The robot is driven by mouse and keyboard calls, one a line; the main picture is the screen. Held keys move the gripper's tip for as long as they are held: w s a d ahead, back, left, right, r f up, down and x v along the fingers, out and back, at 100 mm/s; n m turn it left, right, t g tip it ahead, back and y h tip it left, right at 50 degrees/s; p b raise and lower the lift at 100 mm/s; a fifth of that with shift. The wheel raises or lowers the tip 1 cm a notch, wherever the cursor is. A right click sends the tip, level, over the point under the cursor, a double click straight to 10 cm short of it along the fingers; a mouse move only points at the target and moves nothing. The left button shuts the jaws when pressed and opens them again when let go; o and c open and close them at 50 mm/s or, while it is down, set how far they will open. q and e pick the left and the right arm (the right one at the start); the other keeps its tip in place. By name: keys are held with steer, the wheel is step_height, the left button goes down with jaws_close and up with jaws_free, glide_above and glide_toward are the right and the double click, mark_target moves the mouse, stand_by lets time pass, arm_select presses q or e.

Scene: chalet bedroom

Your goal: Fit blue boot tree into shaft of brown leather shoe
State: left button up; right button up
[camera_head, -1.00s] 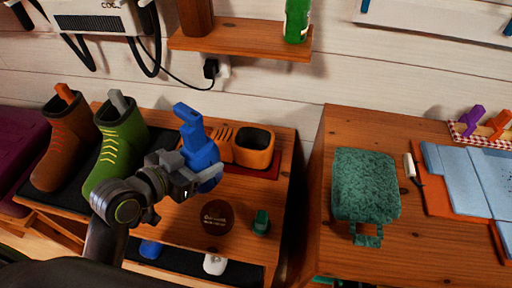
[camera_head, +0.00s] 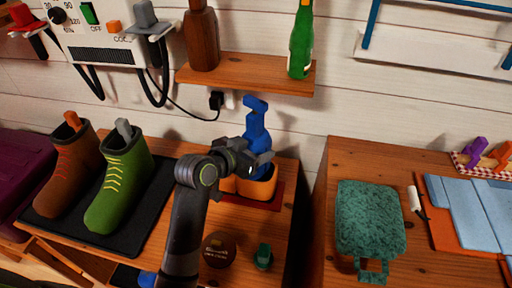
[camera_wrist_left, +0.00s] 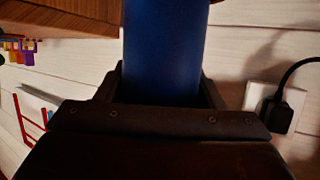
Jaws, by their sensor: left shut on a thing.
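The blue boot tree (camera_head: 256,122) stands nearly upright in my left gripper (camera_head: 263,158), which is shut on its middle. Its handle end points up, and it also fills the middle of the left wrist view (camera_wrist_left: 165,50). The tan-brown leather shoe (camera_head: 262,190) sits right below it, partly hidden by my gripper and wrist. The tree's lower part is at the shoe's shaft opening. The gripper hides how deep it goes, if it is inside at all. My right gripper is not in view.
The shoe stands on a red mat (camera_head: 276,204) on the wooden bench. A green boot (camera_head: 122,180) and a brown boot (camera_head: 72,170) stand left on a black tray. A round brown tin (camera_head: 218,249) is in front. A wall shelf (camera_head: 245,77) with bottles hangs close behind the tree.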

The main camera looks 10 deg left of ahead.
arm_select(q)
steer(key=shift+w+d, duration=0.25)
steer(key=shift+w, duration=0.15)
steer(key=shift+s+a, duration=0.1)
steer(key=shift+s, duration=0.05)
steer(key=shift+f, duration=0.15)
steer(key=o, duration=1.2)
steer(key=shift+f, duration=0.15)
